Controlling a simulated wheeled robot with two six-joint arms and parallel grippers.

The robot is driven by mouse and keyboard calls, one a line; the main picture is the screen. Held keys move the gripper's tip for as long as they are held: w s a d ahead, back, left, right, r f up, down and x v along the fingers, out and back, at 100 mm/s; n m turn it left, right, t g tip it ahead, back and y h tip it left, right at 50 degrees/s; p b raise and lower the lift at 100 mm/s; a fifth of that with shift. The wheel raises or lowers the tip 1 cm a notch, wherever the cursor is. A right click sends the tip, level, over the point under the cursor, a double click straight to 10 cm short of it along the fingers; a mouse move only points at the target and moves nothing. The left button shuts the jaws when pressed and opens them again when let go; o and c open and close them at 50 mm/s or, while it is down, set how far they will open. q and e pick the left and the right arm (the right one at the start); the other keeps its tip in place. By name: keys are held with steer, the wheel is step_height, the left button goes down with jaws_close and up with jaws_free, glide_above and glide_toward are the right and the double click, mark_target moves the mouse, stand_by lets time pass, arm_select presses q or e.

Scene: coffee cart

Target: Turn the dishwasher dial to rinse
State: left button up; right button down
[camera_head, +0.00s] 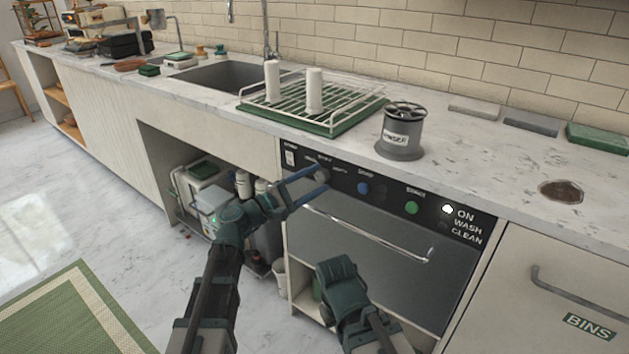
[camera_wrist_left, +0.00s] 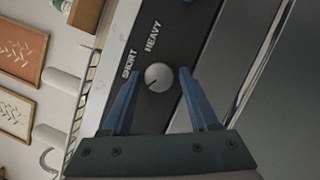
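The dishwasher dial is a small round light-grey knob (camera_wrist_left: 158,77) on the black control panel (camera_head: 385,198). In the left wrist view the words SHORT and HEAVY are beside it; no rinse label is readable there. A faint mark shows on its face, but its setting is hard to read. My left gripper (camera_head: 321,179) is at the panel's left part, with its blue fingers apart. In the left wrist view the fingers (camera_wrist_left: 159,78) stand on either side of the dial, with visible gaps. My right gripper (camera_head: 340,278) hangs low before the dishwasher front, its fingertips hidden.
The dishwasher handle (camera_head: 375,235) runs below the panel. Blue (camera_head: 363,188) and green (camera_head: 411,208) buttons and a lit ON lamp (camera_head: 447,209) are further right. On the counter above stand a grey labelled container (camera_head: 403,132) and a dish rack (camera_head: 355,102).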

arm_select(q)
steer(key=shift+o, duration=0.8)
steer(key=b+v, duration=0.2)
steer(key=v, duration=1.2)
steer(key=shift+w, duration=0.1)
steer(key=s+d+f+m+g+y, duration=0.3)
steer(key=s+d+f+m+g, duration=0.1)
steer(key=d+f, duration=0.25)
steer(key=s+d+f+m+g+y, duration=0.2)
steer(key=s+d+f+m+g, duration=0.3)
steer(key=f, duration=0.3)
steer(key=s+a+f+m+g+y, duration=0.2)
steer(key=s+a+f+m+y, duration=0.4)
steer(key=s+f+y, duration=0.6)
step_height(320, 180, up, 36)
steer(key=w+p, duration=0.1)
steer(key=p, duration=3.4)
steer(key=shift+w+d+m+y, duration=0.3)
steer(key=shift+w+y, duration=0.05)
steer(key=shift+y, duration=0.05)
